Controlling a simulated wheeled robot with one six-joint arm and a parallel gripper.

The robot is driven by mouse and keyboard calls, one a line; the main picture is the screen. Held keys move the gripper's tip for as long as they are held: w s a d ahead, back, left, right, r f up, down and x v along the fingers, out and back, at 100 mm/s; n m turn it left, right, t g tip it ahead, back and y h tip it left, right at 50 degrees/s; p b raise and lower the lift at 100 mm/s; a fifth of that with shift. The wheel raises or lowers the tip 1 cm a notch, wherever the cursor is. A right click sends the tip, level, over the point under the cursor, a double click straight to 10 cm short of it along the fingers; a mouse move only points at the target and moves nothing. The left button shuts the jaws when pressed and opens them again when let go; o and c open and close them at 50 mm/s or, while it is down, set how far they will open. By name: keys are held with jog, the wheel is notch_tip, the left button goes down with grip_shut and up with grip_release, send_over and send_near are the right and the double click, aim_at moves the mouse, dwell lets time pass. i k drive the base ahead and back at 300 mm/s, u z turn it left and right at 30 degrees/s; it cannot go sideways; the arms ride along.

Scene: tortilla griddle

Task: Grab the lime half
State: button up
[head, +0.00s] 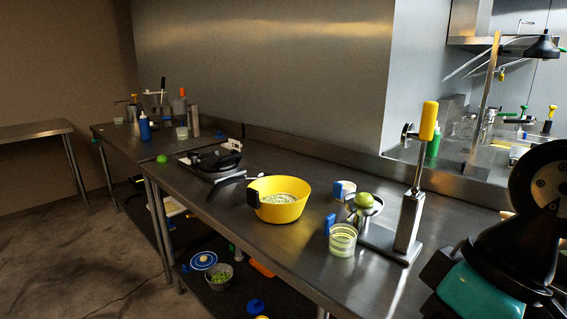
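A green, rounded lime piece (365,200) sits in the metal cup (364,209) of a lever press at the right of the steel counter. I cannot tell whether it is a half or a whole lime. Another small green, lime-like thing (161,158) lies on the counter far to the left, near the gap between the two counters. Black and teal parts of my arm fill the lower right corner, to the right of the press. My gripper's fingertips do not show.
The press has an upright steel post (408,222) and a yellow handle (429,120).

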aim_at(364, 200)
jog(key=u, duration=1.85)
jog(key=i, duration=1.95)
jog(key=z, duration=3.3)
jog(key=i, duration=0.5)
